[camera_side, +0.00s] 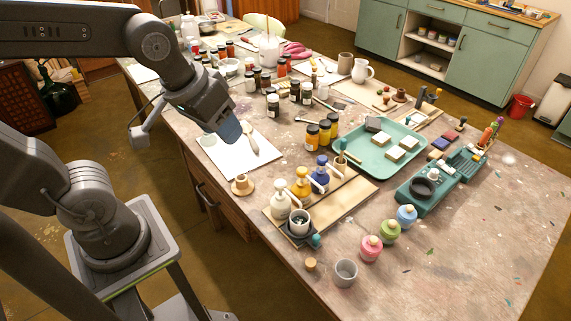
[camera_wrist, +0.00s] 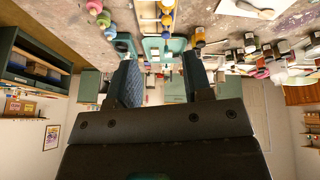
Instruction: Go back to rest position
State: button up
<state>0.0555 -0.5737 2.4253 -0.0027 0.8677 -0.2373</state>
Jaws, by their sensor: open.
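My gripper (camera_side: 230,130) hangs in the air over the left edge of the table, above a white sheet of paper (camera_side: 228,163) with a spoon-like tool (camera_side: 250,139) on it. In the wrist view my gripper (camera_wrist: 159,68) shows two separated dark fingers with nothing between them. It is open and empty. In the side view its fingertips are partly hidden by its own body. The wrist view sees the room and table upside down.
The table (camera_side: 440,262) holds several bottles and jars, a teal tray (camera_side: 362,163), a wooden board with pump bottles (camera_side: 280,201), a teal rack (camera_side: 428,190) and pastel bottles (camera_side: 371,248). A grey cup (camera_side: 345,272) stands near the front. Green cabinets (camera_side: 480,62) stand behind.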

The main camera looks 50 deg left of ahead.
jog(key=s, duration=0.1)
jog(key=s+a+m, duration=0.1)
jog(key=s+m, duration=0.1)
jog(key=shift+a+r+t, duration=0.2)
jog(key=shift+r+t, duration=0.1)
jog(key=shift+t, duration=0.1)
